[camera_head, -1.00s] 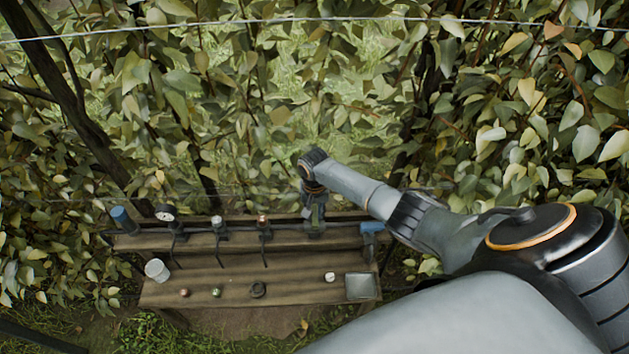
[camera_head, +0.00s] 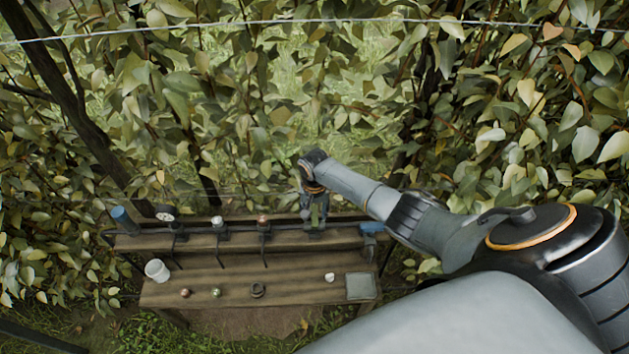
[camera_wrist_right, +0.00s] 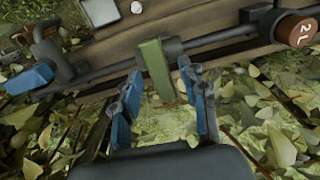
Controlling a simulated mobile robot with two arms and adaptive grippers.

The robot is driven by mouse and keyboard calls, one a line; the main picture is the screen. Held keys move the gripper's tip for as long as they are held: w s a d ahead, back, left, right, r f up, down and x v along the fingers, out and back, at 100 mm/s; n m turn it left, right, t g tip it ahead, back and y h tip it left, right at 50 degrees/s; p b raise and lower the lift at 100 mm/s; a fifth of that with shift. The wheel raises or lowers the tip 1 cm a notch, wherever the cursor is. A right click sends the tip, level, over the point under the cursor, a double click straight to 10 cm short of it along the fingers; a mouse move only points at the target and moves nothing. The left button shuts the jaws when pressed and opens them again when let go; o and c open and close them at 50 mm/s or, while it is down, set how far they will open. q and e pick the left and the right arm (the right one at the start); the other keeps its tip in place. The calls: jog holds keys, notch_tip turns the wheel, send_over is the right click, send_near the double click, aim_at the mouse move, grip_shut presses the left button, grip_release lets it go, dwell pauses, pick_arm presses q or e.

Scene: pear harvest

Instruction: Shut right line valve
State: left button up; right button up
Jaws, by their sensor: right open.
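A green lever handle (camera_wrist_right: 155,68) stands on the dark pipe (camera_wrist_right: 100,70) of the bench. In the wrist view it lies between the two blue-padded fingers of my right gripper (camera_wrist_right: 161,88); I cannot tell whether they touch it. The fingers are apart. In the head view my right gripper (camera_head: 314,212) hangs over the right part of the pipe and partly hides the lever. A blue handle (camera_head: 372,228) is at the pipe's right end; it also shows in the wrist view (camera_wrist_right: 28,78). My left gripper is out of view.
Along the pipe are a brown-capped fitting marked "2L" (camera_wrist_right: 297,29), a white-topped fitting (camera_head: 218,222), a gauge (camera_head: 166,213) and a blue cylinder (camera_head: 124,220). The bench (camera_head: 215,292) bears a white cup (camera_head: 157,270), small parts and a grey tray (camera_head: 360,287). Foliage surrounds it.

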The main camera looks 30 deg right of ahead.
aim_at(314, 215)
notch_tip(314, 215, up, 12)
dwell(0.5)
dwell(0.4)
